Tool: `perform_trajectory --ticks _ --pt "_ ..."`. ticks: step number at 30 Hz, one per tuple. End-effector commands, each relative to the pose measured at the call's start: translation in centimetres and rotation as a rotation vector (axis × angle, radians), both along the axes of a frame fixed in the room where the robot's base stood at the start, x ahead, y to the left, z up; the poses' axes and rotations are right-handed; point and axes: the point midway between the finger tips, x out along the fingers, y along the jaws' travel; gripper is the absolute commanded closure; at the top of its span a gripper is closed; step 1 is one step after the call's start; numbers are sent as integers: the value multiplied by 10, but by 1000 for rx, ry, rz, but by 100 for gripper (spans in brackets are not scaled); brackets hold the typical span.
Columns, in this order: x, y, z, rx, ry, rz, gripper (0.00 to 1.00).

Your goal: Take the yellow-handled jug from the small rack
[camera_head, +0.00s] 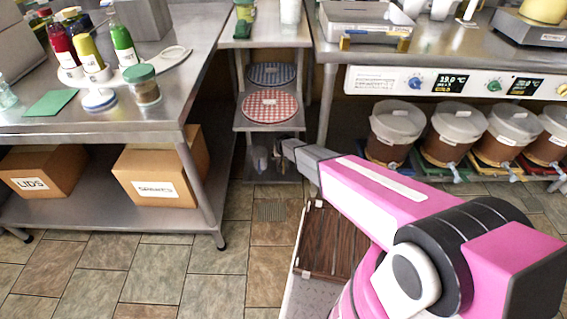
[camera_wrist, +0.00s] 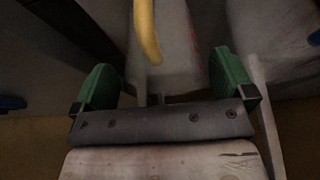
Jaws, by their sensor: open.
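The yellow handle (camera_wrist: 148,30) of the jug shows at the top middle of the wrist view, with a pale, cloudy jug body (camera_wrist: 172,62) behind it. My gripper (camera_wrist: 163,64) is open, its two green fingers spread either side of that body's lower part. The handle is ahead of the fingers, and I see no contact. In the head view the small rack (camera_head: 240,126) stands between the two tables. Clear containers (camera_head: 260,158) are on its low shelf, their handle colours too small to tell. My arm reaches in from the right and partly hides that shelf.
Another pale container (camera_wrist: 288,40) is at the right of the wrist view. Above the low shelf are a red checked round mat (camera_head: 269,106) and a blue one (camera_head: 272,74). Lidded buckets (camera_head: 395,128) stand right. The left table leg (camera_head: 205,190) bounds the rack side.

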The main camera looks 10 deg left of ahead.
Motion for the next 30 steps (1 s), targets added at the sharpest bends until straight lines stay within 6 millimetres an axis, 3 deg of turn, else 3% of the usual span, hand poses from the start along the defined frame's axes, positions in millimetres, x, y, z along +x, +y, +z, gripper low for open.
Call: perform_trajectory --ticks 6,14,17,18,30 --pt "15 3 -29 -1 1 0 0" --pt "15 3 -32 0 0 0 0" --pt "15 3 -32 0 0 0 29" --pt "15 3 -32 0 0 0 32" --pt "14 3 -29 0 0 0 32"
